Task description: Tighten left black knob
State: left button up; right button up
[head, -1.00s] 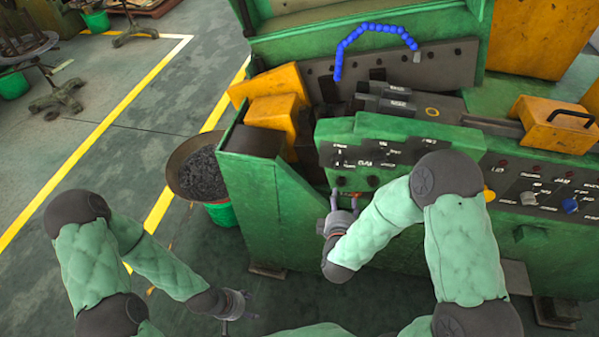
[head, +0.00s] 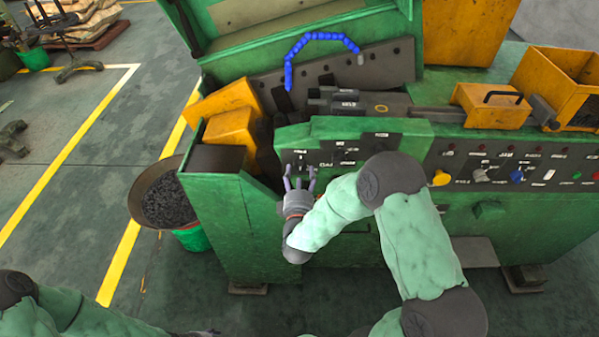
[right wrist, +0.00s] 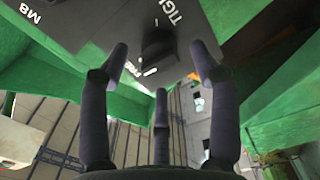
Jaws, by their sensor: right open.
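The left black knob (right wrist: 158,48) shows in the right wrist view as a dark round shape on a dark panel with white lettering. My right gripper (head: 299,175) is open in front of the left part of the green machine's control panel (head: 345,152). In the right wrist view its spread fingers (right wrist: 159,65) point at the knob, with nothing held between them. I cannot tell whether any finger touches it. In the head view the knob is small and hard to make out near the fingertips. My left gripper (head: 205,332) barely shows at the bottom edge.
A wide pan of dark bits (head: 172,198) stands left of the machine over a green bin (head: 193,238). A yellow knob (head: 441,178) and a blue knob (head: 517,175) sit on the right panel. A blue segmented hose (head: 322,38) arches above.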

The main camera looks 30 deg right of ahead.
jog(key=shift+x, duration=1.1)
jog(key=c, duration=1.1)
jog(key=shift+c, duration=0.2)
